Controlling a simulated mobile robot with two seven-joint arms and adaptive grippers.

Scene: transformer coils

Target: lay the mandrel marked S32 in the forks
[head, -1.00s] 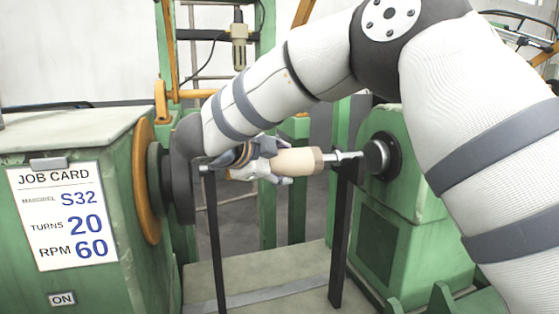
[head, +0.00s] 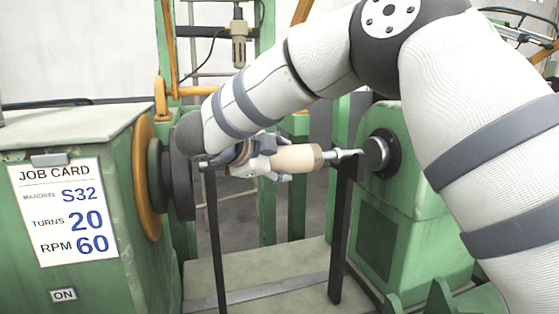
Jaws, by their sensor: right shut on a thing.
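The mandrel (head: 297,158) is a pale wooden cylinder with a metal shaft (head: 341,154) at its right end. My right gripper (head: 262,160) is shut around its left part, and my wrist covers much of that end. The mandrel lies roughly level between two dark fork posts, the left one (head: 215,240) and the right one (head: 340,235). Its right shaft is at the top of the right fork; I cannot tell whether it rests there. The left shaft end is mostly hidden. No marking on the mandrel is readable. My left gripper is not in view.
A job card (head: 68,212) on the left green cabinet (head: 130,270) reads S32, 20 turns, 60 RPM. A dark faceplate with an orange wheel (head: 146,180) stands left of the forks. A round tailstock spindle (head: 378,154) on a green housing (head: 425,215) stands close to the right.

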